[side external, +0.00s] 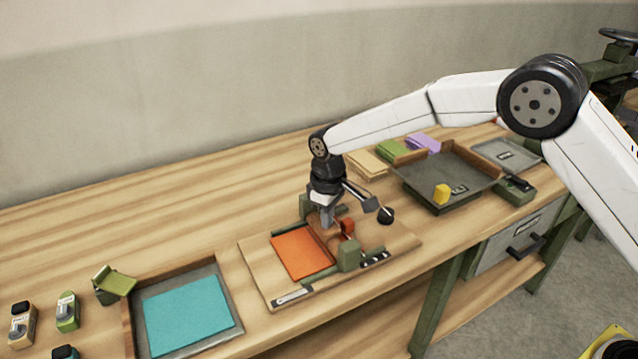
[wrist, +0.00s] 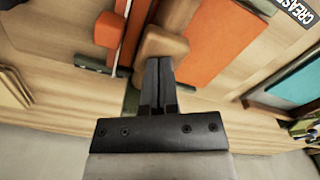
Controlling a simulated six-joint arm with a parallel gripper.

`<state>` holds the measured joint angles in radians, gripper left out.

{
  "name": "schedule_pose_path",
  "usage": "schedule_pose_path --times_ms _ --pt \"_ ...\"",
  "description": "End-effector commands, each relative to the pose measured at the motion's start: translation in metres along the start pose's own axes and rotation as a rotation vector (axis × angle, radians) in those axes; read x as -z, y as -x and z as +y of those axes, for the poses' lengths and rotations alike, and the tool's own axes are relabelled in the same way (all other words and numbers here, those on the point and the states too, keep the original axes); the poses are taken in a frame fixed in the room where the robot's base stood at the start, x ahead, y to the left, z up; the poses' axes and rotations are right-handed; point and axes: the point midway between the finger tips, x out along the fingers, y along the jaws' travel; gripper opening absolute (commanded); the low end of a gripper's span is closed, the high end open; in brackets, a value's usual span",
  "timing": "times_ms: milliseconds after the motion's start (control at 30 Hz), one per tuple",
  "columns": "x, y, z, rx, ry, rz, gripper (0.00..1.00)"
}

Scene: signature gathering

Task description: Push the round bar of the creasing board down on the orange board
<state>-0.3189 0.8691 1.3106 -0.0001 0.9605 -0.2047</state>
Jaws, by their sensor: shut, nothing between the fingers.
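The creasing board (side external: 262,262) is a wooden base lying on the bench, with green end blocks. The flat orange board (side external: 298,252) lies on its left part; it also shows at upper right in the wrist view (wrist: 225,35). A wooden bar with a rounded block end (wrist: 162,44) runs beside the orange board's edge; I take it for the round bar. My gripper (side external: 327,222) points down over the far side of the creasing board. Its fingers (wrist: 159,106) are shut and empty, close to the block end. Whether they touch it is unclear.
An orange-red upright part (side external: 347,228) stands right of my gripper. A tray with a teal sheet (side external: 187,312) lies to the left, with stampers beyond.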

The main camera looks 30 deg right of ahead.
Motion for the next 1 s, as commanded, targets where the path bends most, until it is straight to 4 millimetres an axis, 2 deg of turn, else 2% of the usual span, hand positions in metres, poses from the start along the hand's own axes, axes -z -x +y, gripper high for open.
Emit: schedule_pose_path --times_ms 467,1000 --pt "-0.001 -0.002 0.0 0.001 0.0 -0.003 0.0" --pt "0.0 0.03 0.0 0.0 0.0 -0.001 0.0"
